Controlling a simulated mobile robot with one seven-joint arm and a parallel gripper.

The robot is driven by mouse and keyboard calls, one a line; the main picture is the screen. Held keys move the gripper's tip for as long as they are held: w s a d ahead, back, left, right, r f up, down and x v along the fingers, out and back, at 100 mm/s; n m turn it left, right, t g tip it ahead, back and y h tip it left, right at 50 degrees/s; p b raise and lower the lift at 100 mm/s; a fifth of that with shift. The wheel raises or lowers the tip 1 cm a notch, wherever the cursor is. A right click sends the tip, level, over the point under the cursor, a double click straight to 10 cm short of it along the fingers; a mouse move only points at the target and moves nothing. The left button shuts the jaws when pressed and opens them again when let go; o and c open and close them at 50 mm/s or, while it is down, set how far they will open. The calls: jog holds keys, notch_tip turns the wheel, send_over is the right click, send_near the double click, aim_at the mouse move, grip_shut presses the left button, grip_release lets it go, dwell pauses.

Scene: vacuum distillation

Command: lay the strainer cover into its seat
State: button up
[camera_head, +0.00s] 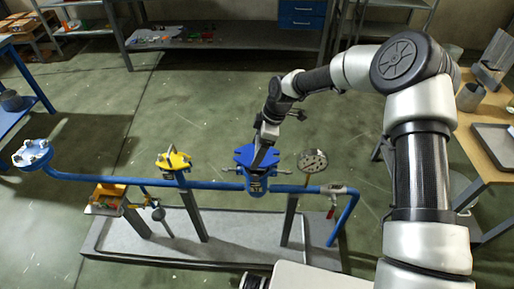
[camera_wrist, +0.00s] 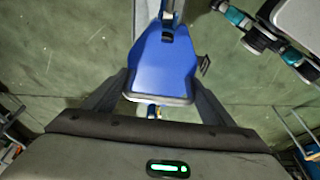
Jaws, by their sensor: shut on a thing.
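The blue strainer cover (camera_head: 243,154) is a flat, angular plate at the top of the blue strainer body (camera_head: 257,184) on the pipe line. My gripper (camera_head: 262,155) reaches down over it from above and is shut on it. In the wrist view the blue cover (camera_wrist: 165,65) fills the space between the two dark fingers. The seat is hidden under the cover. I cannot tell whether the cover touches the seat or hangs just above it.
A blue pipe (camera_head: 120,181) runs left and right over a grey tray (camera_head: 225,250). A yellow-topped fitting (camera_head: 174,161) stands left of the strainer. A round perforated disc (camera_head: 313,160) is at its right. A wooden table (camera_head: 485,130) stands far right.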

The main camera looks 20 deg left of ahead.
jog(key=shift+f+b, duration=0.85)
jog(key=shift+f, duration=0.5)
jog(key=shift+f+b, duration=0.8)
jog(key=shift+b, duration=0.2)
dwell(1.3)
jog(key=o, duration=1.9)
jog(key=shift+o, duration=0.6)
jog(key=shift+f, duration=0.2)
jog(key=p+v, duration=0.1)
jog(key=v, duration=1.6)
jog(key=shift+d+r+p, duration=0.15)
jog(key=shift+r+p, duration=0.15)
jog(key=shift+p, duration=0.05)
